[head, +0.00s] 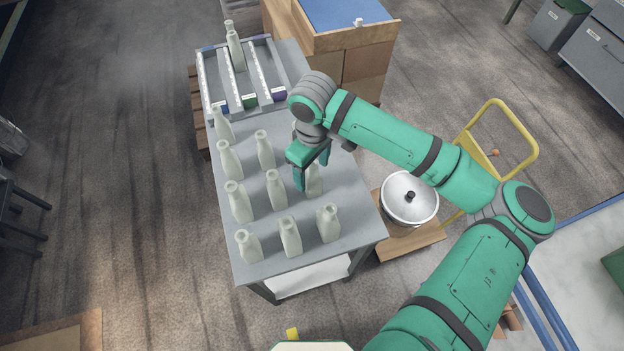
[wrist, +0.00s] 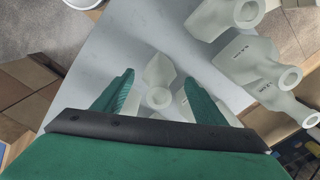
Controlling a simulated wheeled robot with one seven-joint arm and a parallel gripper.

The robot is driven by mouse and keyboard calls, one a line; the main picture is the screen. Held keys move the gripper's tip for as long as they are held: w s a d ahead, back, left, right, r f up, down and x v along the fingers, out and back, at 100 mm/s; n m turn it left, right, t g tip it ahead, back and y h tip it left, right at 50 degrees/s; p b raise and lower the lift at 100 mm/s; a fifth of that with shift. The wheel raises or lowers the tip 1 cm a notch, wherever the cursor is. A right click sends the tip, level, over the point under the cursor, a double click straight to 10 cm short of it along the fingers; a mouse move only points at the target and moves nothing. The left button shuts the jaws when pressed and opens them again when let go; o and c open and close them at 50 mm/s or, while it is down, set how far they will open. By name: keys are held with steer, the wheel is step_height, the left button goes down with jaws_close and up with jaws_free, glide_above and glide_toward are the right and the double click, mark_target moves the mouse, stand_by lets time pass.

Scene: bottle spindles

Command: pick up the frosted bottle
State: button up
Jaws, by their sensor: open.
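Several pale, frosted-looking bottles stand upright in rows on a grey table; I cannot tell from looks which one is the frosted bottle. One bottle (head: 315,182) is right at my gripper (head: 312,170), partly hidden by its fingers in the head view. In the wrist view my gripper (wrist: 159,84) is open, and a bottle (wrist: 158,72) shows between its two green fingers, with no clear contact visible. Another bottle (wrist: 184,104) is partly hidden by the right finger. Other bottles (head: 276,190) stand to the left and nearer (head: 328,223).
A rack (head: 207,95) with lanes at the table's far end holds two bottles (head: 235,50). A lidded metal pot (head: 408,215) and a yellow-handled trolley (head: 530,140) stand right of the table (head: 270,258). In the wrist view, bottles (wrist: 243,58) crowd the right; the left is clear.

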mark_target(312, 176)
steer(key=shift+f, duration=1.65)
steer(key=c, duration=1.3)
steer(key=shift+o, duration=0.2)
steer(key=shift+w+r, duration=0.1)
step_height(312, 176, up, 10)
steer(key=shift+a+f, duration=0.1)
